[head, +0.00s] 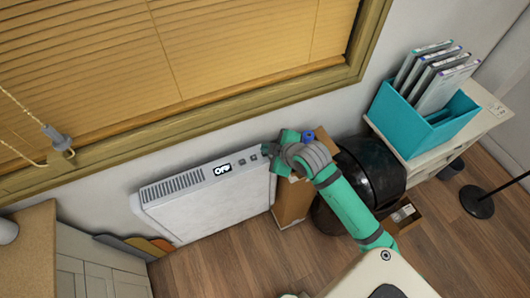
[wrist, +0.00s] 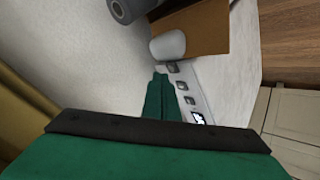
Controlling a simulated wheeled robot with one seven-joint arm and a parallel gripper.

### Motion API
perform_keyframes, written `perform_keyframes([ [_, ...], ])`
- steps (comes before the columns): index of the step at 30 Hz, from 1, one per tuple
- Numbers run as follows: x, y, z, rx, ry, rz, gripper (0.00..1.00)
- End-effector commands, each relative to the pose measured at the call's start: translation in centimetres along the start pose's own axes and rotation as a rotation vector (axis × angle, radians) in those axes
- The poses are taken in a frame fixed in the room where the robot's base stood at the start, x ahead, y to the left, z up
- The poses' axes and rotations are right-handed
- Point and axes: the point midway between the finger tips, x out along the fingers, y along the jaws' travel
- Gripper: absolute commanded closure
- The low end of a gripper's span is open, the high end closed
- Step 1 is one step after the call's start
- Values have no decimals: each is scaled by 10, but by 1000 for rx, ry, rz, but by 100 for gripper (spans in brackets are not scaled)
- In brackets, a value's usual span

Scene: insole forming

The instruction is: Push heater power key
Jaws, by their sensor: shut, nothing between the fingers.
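The white heater (head: 210,205) stands against the wall under the window. Its display (head: 222,170) reads OFF, and a few small grey keys (head: 247,160) lie to the right of it on the top panel. My gripper (head: 268,150) is at the right end of that panel. In the wrist view my shut, empty gripper (wrist: 160,80) points along the panel beside the row of keys (wrist: 182,86). The display shows partly in the wrist view (wrist: 198,118). I cannot tell whether the fingertips touch the panel. I cannot tell which key is the power key.
A cardboard box (head: 291,203) and a black rounded bin (head: 372,170) stand right of the heater. A teal file holder (head: 420,125) sits on a white cabinet (head: 455,140). A wooden-topped cabinet (head: 35,235) is at left. The floor (head: 220,265) before the heater is clear.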

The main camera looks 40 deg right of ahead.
Motion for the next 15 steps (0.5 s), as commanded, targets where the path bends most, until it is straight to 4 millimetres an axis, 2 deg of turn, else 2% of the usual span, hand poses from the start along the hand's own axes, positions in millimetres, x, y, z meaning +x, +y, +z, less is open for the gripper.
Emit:
perform_keyframes([
  [15,-29,21,-22,-4,1,0,100],
])
